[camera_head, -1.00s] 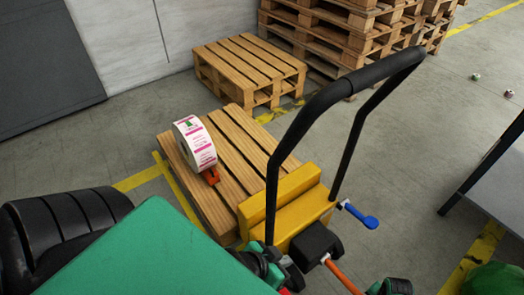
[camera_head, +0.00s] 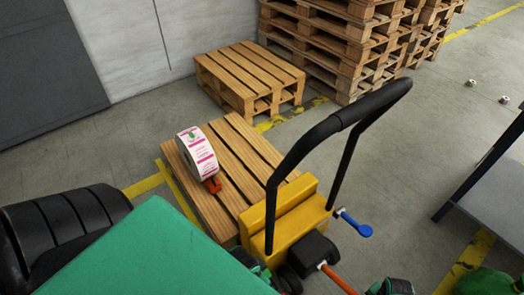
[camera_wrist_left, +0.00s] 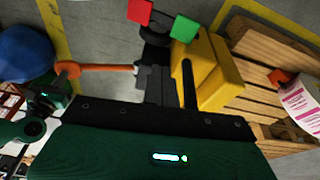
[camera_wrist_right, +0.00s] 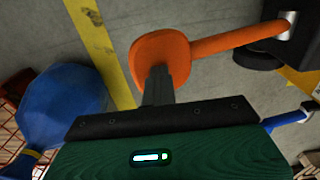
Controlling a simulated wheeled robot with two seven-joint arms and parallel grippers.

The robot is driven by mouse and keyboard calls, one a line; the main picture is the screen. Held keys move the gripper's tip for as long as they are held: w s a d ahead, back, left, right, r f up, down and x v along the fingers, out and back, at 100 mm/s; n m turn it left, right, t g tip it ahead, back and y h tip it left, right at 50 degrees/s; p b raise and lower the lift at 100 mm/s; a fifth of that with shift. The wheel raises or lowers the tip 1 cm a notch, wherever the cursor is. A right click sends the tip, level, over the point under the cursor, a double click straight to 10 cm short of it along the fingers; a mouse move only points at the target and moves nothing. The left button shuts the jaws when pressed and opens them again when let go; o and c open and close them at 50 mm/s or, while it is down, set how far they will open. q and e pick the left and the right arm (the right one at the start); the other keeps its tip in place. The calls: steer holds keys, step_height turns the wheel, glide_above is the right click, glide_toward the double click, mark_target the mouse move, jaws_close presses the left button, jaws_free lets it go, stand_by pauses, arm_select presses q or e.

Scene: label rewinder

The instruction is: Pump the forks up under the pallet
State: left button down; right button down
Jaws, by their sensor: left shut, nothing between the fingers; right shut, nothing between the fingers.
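The yellow pallet truck (camera_head: 285,215) has a black loop handle (camera_head: 345,118), an orange lever (camera_head: 338,278) and a blue lever (camera_head: 354,223). It stands at the near end of a wooden pallet (camera_head: 230,165); its forks are hidden. A label roll (camera_head: 198,154) stands on the pallet by an orange block. My left gripper (camera_wrist_left: 155,72) is shut and empty beside the yellow body, near red (camera_wrist_left: 140,12) and green (camera_wrist_left: 185,28) pads. My right gripper (camera_wrist_right: 158,72) is shut and empty at the orange lever's wide end (camera_wrist_right: 160,58); I cannot tell whether they touch.
An empty pallet (camera_head: 250,72) and tall pallet stacks (camera_head: 335,50) stand behind. A dark-legged table (camera_head: 490,185) is at the right. A black ribbed object (camera_head: 65,235) is at the left.

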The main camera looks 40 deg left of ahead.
steer(key=shift+r, duration=0.15)
arm_select(q)
steer(key=shift+f, duration=0.4)
